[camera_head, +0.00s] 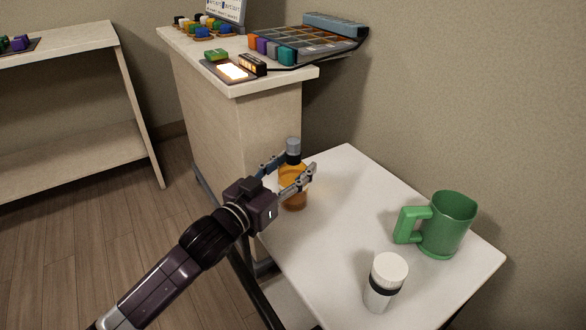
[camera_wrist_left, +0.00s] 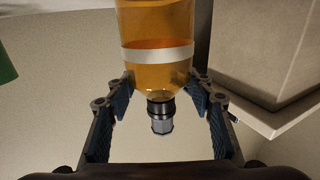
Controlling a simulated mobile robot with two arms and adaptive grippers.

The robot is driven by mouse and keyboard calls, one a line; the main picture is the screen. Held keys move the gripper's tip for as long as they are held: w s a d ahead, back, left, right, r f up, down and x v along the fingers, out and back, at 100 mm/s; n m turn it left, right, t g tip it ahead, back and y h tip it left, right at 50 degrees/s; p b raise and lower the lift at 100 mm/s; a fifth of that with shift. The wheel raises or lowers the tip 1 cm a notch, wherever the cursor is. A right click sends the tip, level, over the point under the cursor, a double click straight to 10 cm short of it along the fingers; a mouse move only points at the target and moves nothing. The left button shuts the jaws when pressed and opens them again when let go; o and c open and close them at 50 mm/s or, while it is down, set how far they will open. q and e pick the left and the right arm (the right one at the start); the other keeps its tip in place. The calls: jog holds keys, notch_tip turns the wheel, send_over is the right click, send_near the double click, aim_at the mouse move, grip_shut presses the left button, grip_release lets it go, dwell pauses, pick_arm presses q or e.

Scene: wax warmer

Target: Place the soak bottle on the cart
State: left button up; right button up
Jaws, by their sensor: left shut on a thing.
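The soak bottle (camera_head: 292,172) is amber with a grey cap and stands upright over the far left part of the white cart top (camera_head: 330,215). My left gripper (camera_head: 290,167) is shut on the bottle, with one finger on each side of it. In the left wrist view, the bottle (camera_wrist_left: 157,30) appears cap down, with a pale band around it, between the fingers of the left gripper (camera_wrist_left: 162,88). Whether its base touches the cart top is hard to tell. My right gripper is not in view.
A green mug (camera_head: 450,225) and a white bottle with a dark band (camera_head: 380,285) stand on the cart's right and front. A higher counter (camera_head: 240,120) with a palette tray (camera_head: 310,45) is behind. A shelf (camera_head: 70,150) stands at the left. The cart's middle is clear.

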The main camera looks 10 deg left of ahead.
pick_arm(q)
jog(key=shift+r, duration=0.15)
jog(key=o, duration=1.4)
jog(key=shift+f, duration=0.2)
jog(key=shift+r, duration=0.2)
jog(key=p+v, duration=0.1)
jog(key=v, duration=1.1)
jog(key=shift+f, duration=0.1)
